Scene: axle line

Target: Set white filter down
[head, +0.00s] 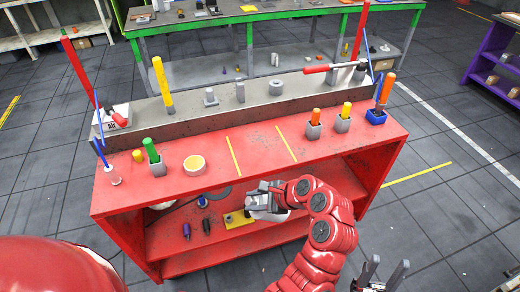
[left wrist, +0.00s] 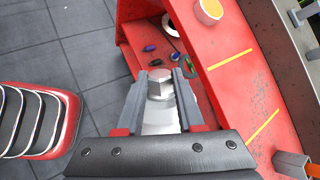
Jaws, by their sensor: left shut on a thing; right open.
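The white filter (head: 270,214) has a pale body with a grey hexagonal top. My left gripper (head: 264,190) is shut on it and holds it at the front edge of the red bench, below the worktop's height in the picture. In the left wrist view the filter (left wrist: 160,117) sits between the two fingers (left wrist: 160,100), hex end pointing away. The gripper hides part of it in the head view. My right gripper (head: 384,272) is open and empty at the bottom right, apart from the bench.
The red worktop (head: 260,160) has a clear middle with two yellow lines. A round yellow-topped tin (head: 194,165) and a green-handled holder (head: 153,157) stand left; orange and yellow-handled holders (head: 314,125) stand right. The lower shelf (head: 170,240) holds small dark items.

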